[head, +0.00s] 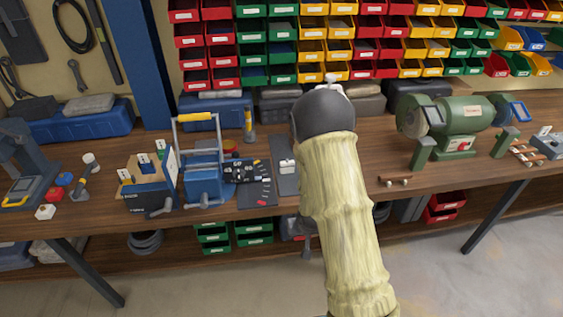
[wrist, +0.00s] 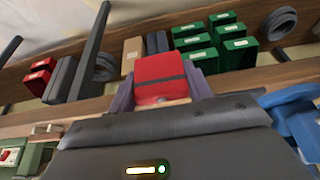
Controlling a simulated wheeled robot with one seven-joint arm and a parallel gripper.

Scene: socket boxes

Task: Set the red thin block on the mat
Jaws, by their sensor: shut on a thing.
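A red thin block (wrist: 160,68) with a dark stripe across it shows in the wrist view. My gripper (wrist: 162,88) is shut on it, with one grey finger on each side. In the head view my arm hides the gripper and the held block. A dark mat (head: 284,183) lies on the workbench just left of my arm, partly hidden by it. A white object (head: 287,166) stands on that mat. I cannot tell the height of the held block above the bench.
A blue vise-like device (head: 205,183) and a dark panel with small parts (head: 246,170) stand left of the mat. A green bench grinder (head: 455,122) is at the right. Small rods (head: 395,181) lie near the front edge. Bare bench shows between the arm and grinder.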

